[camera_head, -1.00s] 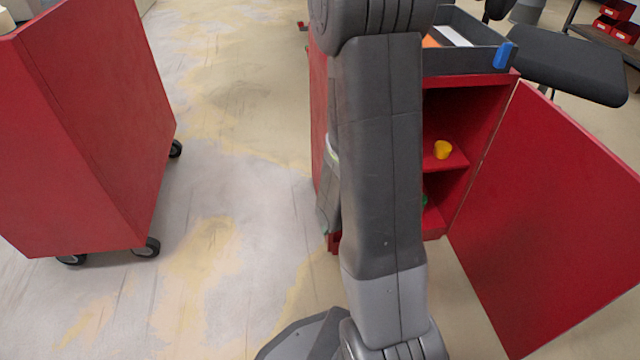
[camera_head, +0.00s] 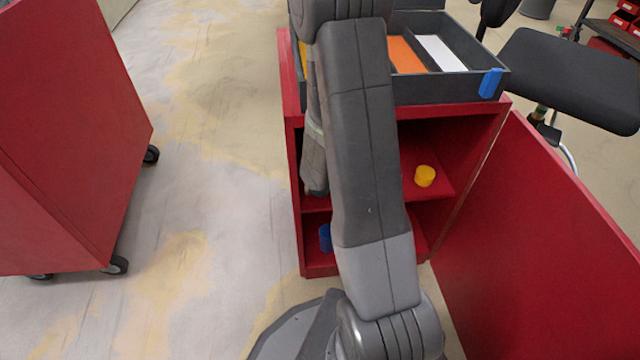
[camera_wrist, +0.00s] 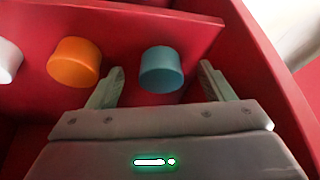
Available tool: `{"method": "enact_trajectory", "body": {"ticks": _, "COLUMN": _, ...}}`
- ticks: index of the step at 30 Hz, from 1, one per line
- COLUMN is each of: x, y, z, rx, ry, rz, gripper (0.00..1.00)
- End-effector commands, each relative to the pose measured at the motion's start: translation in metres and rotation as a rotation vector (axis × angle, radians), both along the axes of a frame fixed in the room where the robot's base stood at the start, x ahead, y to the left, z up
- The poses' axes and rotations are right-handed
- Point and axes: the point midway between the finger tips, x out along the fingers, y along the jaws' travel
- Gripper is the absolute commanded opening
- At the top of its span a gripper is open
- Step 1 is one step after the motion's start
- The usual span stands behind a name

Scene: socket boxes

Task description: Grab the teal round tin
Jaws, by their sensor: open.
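The teal round tin (camera_wrist: 161,70) stands on a red shelf in the wrist view. It lies between and just beyond the two fingertips of my gripper (camera_wrist: 160,80). My gripper is open and holds nothing. I cannot tell from this view how much gap is left between the fingers and the tin.
An orange tin (camera_wrist: 74,62) stands left of the teal tin, with a white one (camera_wrist: 8,62) further left. The red cabinet (camera_head: 470,150) holds a yellow tin (camera_head: 425,176) and a blue item (camera_head: 325,238). A grey tray (camera_head: 440,90) sits on top. Its open door (camera_head: 550,240) is at right.

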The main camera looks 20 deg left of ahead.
Motion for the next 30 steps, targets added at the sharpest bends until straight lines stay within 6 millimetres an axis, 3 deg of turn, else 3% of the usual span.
{"method": "enact_trajectory", "body": {"ticks": 4, "x": 0.018, "y": 0.018, "z": 0.001, "rx": -0.001, "ry": 0.001, "rz": 0.0, "gripper": 0.75}}
{"method": "enact_trajectory", "body": {"ticks": 6, "x": 0.019, "y": 0.019, "z": -0.017, "rx": -0.001, "ry": 0.001, "rz": 0.0, "gripper": 0.75}}
{"method": "enact_trajectory", "body": {"ticks": 9, "x": 0.022, "y": 0.022, "z": -0.025, "rx": 0.0, "ry": 0.001, "rz": -0.001, "gripper": 0.75}}
{"method": "enact_trajectory", "body": {"ticks": 20, "x": 0.023, "y": 0.024, "z": -0.028, "rx": -0.001, "ry": 0.001, "rz": 0.0, "gripper": 0.75}}
{"method": "enact_trajectory", "body": {"ticks": 28, "x": 0.023, "y": 0.024, "z": -0.028, "rx": -0.001, "ry": 0.001, "rz": 0.0, "gripper": 0.24}}
{"method": "enact_trajectory", "body": {"ticks": 30, "x": 0.023, "y": 0.024, "z": -0.027, "rx": 0.0, "ry": 0.0, "rz": 0.0, "gripper": 0.24}}
